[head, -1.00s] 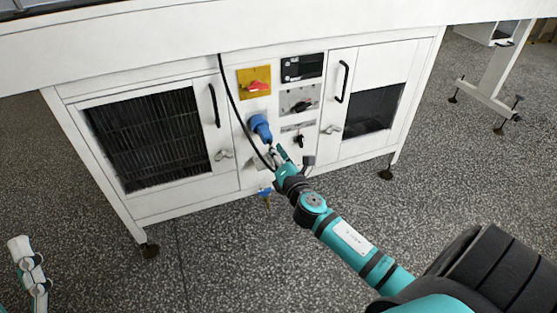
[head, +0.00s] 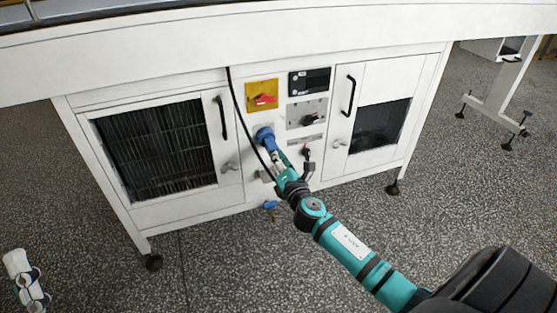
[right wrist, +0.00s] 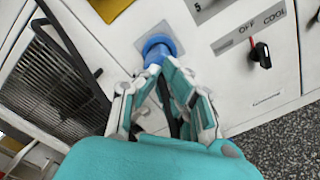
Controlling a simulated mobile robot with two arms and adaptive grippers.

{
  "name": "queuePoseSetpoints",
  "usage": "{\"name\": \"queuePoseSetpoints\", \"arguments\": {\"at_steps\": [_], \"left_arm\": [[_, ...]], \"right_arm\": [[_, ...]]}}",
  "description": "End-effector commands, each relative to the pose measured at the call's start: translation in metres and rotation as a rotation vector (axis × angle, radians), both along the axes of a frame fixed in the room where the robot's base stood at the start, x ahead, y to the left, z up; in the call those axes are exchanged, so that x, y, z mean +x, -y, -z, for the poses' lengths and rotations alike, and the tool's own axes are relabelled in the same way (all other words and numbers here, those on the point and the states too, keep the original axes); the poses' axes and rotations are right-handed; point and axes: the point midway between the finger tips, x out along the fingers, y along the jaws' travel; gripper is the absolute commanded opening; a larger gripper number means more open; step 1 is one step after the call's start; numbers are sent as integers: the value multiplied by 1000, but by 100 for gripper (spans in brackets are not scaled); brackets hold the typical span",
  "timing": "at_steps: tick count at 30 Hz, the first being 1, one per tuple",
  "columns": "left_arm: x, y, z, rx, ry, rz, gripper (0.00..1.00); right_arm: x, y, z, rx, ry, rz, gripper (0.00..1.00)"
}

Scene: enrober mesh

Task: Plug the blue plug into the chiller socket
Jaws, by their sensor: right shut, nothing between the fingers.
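A blue plug-and-socket piece (head: 265,137) sticks out of the white front panel below the yellow switch plate. In the right wrist view the blue piece (right wrist: 158,48) shows a round collar and a narrower body toward my fingers. I cannot tell where socket ends and plug begins, or how deep any plug sits. My right gripper (head: 275,156) is shut and empty, its fingertips (right wrist: 165,68) right at the near end of the blue body. Whether they touch is unclear. My left gripper (head: 26,282) is at the lower left, far from the panel; its fingers are not clear.
A black cable (head: 238,106) hangs down the panel past the blue piece toward my right gripper. A red switch (head: 265,99), black knobs (head: 311,119) and door handles (head: 349,90) stand out nearby. A small blue item (head: 270,206) shows below the cabinet. The speckled floor in front is clear.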

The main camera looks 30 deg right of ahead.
Motion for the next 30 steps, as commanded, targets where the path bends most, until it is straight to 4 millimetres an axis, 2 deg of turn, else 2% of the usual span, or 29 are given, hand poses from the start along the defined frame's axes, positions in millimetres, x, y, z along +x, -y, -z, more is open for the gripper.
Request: {"name": "queuePoseSetpoints", "arguments": {"at_steps": [20, 30], "left_arm": [[-2, 0, -1, -3, 10, 0, 40], [13, 1, 8, 25, -82, -6, 40]], "right_arm": [[8, 3, -3, 0, 4, 2, 0], [-17, -4, -1, 1, 1, 1, 0]]}}
